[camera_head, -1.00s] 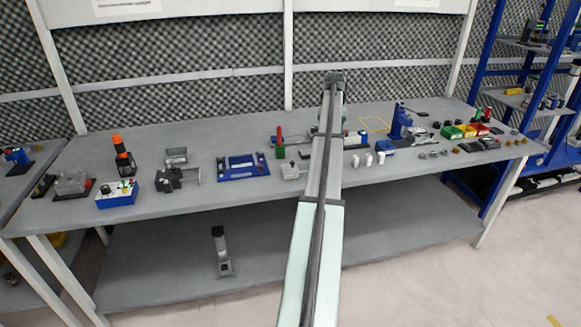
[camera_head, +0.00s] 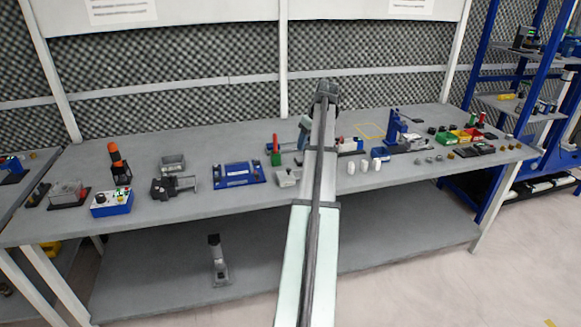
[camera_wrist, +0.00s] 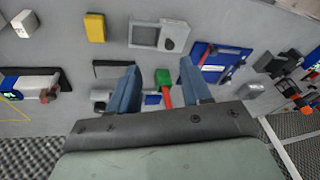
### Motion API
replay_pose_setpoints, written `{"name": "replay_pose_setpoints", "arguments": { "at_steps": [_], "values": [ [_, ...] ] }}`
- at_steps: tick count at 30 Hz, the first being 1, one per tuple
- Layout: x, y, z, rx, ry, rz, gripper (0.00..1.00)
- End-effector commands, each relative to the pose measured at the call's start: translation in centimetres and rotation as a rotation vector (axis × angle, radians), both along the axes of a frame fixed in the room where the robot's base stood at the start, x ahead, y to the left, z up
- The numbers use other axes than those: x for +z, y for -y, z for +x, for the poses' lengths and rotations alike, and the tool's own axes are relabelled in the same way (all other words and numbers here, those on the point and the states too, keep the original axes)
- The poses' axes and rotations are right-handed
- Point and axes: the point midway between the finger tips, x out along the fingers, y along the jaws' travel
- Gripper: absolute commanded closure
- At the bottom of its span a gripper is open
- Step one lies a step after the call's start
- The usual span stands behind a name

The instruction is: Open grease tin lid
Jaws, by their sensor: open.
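My gripper (camera_wrist: 158,66) is open and empty, with its two blue-grey fingers wide apart in the wrist view. In the head view a finger of my gripper (camera_head: 305,128) shows left of the arm's end, over the bench. A light grey box with a darker inset panel and a round dark knob (camera_wrist: 160,37), perhaps the grease tin, lies beyond the fingertips; it also shows in the head view (camera_head: 287,177), left of my arm. I cannot tell for sure that it is the tin, or how its lid stands. My arm hides part of the bench.
A green block with a red handle (camera_wrist: 163,80) shows between the fingers. A blue fixture (camera_wrist: 229,64) and a yellow block (camera_wrist: 95,27) lie near the grey box. White pieces (camera_head: 363,165) stand right of my arm. The bench front (camera_head: 235,203) is clear.

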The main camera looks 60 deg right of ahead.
Motion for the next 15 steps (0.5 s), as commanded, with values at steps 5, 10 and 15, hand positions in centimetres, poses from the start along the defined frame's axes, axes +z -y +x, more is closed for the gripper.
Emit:
{"name": "replay_pose_setpoints", "arguments": {
  "at_steps": [5, 10, 15],
  "values": [
    [0.4, -0.6, 1.3, 0.214, 0.081, -0.07, 0.52],
    [0.5, -0.4, 1.6, 0.349, 0.095, -0.127, 0.52],
    [0.1, -0.4, 1.8, 0.391, 0.094, -0.142, 0.52]
  ]
}}
